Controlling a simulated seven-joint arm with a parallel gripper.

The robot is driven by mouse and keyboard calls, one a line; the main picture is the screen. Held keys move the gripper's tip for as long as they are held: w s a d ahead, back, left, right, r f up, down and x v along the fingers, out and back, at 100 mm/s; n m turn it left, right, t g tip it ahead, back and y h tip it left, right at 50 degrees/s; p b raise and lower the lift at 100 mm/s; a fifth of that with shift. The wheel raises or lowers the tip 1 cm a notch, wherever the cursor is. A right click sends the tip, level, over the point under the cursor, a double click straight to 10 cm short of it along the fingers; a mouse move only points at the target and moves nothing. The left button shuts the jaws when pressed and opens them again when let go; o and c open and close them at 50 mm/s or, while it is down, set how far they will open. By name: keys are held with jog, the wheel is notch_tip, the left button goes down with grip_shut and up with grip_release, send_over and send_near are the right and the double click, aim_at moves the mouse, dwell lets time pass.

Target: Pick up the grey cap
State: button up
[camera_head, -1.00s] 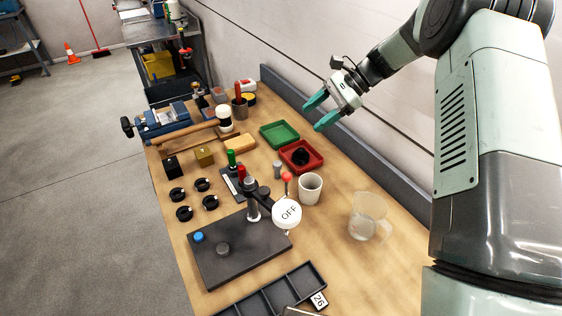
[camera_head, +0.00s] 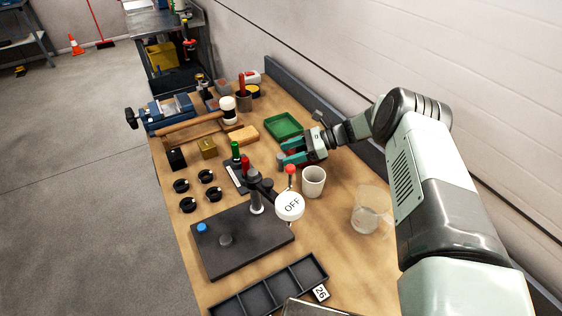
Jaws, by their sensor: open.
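My gripper (camera_head: 281,153) is low over the middle of the bench, jaws open, its teal fingers pointing left. The fingertips are where a small grey cylindrical piece, possibly the grey cap, stood beside the red tray in the earlier frame. The fingers now hide that spot, and I cannot tell whether the piece is between them or touching.
A red-tipped lever (camera_head: 290,170) and white OFF disc (camera_head: 290,206) stand just in front of my gripper. A white cup (camera_head: 314,181) and clear jug (camera_head: 370,210) are to the right. A green tray (camera_head: 283,126) lies behind; the red tray is mostly hidden.

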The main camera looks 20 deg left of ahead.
aim_at(284, 155)
jog(key=x, duration=0.5)
jog(key=shift+f, duration=0.25)
jog(key=shift+c, duration=0.2)
jog(key=c, duration=1)
